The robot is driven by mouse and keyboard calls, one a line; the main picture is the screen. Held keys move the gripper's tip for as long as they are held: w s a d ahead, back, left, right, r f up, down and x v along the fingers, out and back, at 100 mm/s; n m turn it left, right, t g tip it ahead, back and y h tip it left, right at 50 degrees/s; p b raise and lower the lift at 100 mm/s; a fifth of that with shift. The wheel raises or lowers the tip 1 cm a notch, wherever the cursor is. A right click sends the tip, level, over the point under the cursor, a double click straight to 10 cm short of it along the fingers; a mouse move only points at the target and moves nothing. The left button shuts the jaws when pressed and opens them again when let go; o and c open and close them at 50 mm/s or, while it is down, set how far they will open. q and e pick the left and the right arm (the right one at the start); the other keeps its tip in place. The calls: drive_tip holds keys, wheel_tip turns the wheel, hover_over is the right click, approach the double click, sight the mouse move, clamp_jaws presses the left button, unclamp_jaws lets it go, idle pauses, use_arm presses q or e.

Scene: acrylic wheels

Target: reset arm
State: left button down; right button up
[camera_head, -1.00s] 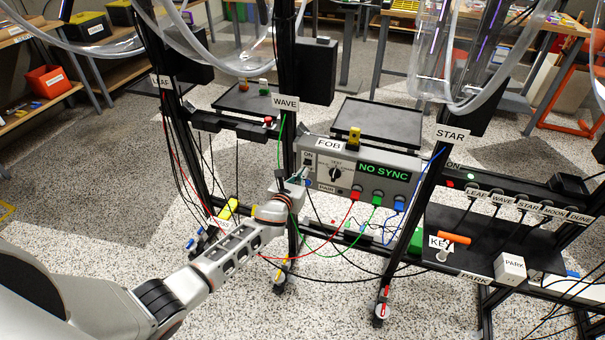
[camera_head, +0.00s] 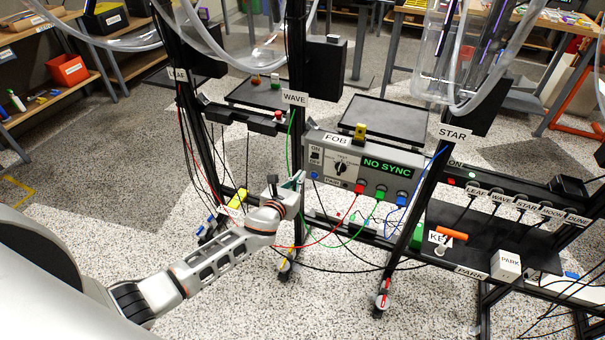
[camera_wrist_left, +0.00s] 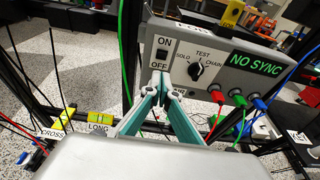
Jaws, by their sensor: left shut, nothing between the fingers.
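My left gripper (camera_head: 299,178) is shut and empty, just left of the grey control box (camera_head: 355,168). In the left wrist view its teal fingers (camera_wrist_left: 160,82) meet at their tips in front of the box's ON/OFF switch (camera_wrist_left: 162,52), which partly shows above them. I cannot tell whether the tips touch the box. The box has a black knob (camera_head: 340,168) marked SOLO, TEST and CHAIN, and a green NO SYNC display (camera_head: 387,169). Red, green and blue plugs (camera_head: 380,195) sit along its lower edge. My right gripper is not in view.
Black posts labelled WAVE (camera_head: 294,97) and STAR (camera_head: 453,134) stand either side of the box. Loose cables hang below it. At right, a black shelf (camera_head: 470,225) holds an orange-handled key (camera_head: 451,234) and a white PARK block (camera_head: 506,264). Speckled floor is open at front.

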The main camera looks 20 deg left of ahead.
use_arm(q)
drive_tip(key=shift+s+r, duration=0.15)
drive_tip(key=shift+s, duration=0.1)
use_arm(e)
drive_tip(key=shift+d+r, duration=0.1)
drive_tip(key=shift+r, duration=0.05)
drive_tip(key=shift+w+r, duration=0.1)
use_arm(q)
drive_tip(key=s+d+f+n+g+h, duration=0.1)
drive_tip(key=s+d+f+n, duration=0.1)
drive_tip(key=s+f+n, duration=0.4)
drive_tip(key=s+d+f+n+g, duration=0.2)
drive_tip(key=s+d+f+n, duration=0.1)
drive_tip(key=s+n, duration=0.7)
drive_tip(key=s+n+g+h, duration=0.1)
drive_tip(key=s+n, duration=1.5)
drive_tip(key=s, duration=0.1)
drive_tip(key=shift+s+d+f+g, duration=0.15)
drive_tip(key=shift+s+d+g, duration=0.05)
drive_tip(key=shift+d+g, duration=0.1)
